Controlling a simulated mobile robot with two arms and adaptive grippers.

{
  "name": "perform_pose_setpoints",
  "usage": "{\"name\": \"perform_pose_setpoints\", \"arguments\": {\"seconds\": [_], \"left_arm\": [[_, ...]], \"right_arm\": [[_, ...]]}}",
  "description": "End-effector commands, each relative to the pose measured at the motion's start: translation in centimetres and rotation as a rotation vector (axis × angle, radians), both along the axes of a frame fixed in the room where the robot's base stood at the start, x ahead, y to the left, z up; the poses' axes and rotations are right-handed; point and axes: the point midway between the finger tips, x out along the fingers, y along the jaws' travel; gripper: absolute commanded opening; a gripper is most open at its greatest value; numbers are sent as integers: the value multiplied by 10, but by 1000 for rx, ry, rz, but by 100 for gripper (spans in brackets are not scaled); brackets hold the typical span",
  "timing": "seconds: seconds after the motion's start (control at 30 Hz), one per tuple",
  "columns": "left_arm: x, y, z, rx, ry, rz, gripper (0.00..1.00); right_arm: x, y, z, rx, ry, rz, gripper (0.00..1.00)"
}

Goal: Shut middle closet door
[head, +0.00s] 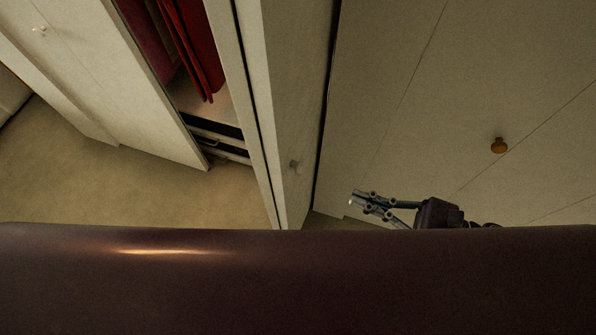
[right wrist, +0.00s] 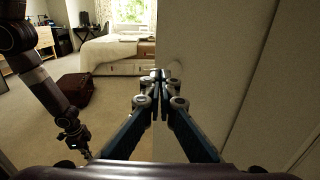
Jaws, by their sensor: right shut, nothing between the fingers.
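A pale closet door (head: 285,100), seen at a steep angle with a small knob (head: 294,163), stands in the centre of the head view, beside the closet opening. It appears to be the middle door, standing open. My right gripper (head: 356,201) is just to the right of its lower end, shut and empty, with its fingers pointing left. In the right wrist view its closed fingertips (right wrist: 160,76) are in front of a pale panel (right wrist: 205,70); contact cannot be told. My left gripper (right wrist: 80,145) hangs low at the left of that view, its fingers too small to read.
Another pale door (head: 120,80) is at the left, with red clothes (head: 190,50) and drawers (head: 215,140) in the opening. A large panel with a wooden knob (head: 499,145) fills the right.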

Motion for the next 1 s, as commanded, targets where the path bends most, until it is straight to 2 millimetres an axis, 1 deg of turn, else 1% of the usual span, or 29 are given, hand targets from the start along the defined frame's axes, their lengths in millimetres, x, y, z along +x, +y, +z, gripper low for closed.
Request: {"name": "perform_pose_setpoints", "arguments": {"seconds": [0.17,0.27,0.5,0.7,0.83,1.0], "left_arm": [[-2,4,7,4,2,1,0],[-2,4,15,5,3,2,0],[-2,4,36,5,4,2,0],[-2,4,51,5,4,2,0],[-2,4,56,5,3,2,0],[-2,3,58,4,3,1,0]], "right_arm": [[5,16,5,0,-14,7,0],[13,33,7,2,-14,5,0],[32,81,8,2,-12,3,0],[45,113,6,0,-10,4,0],[49,124,4,0,-8,3,0],[51,130,2,-1,-7,3,0]]}}
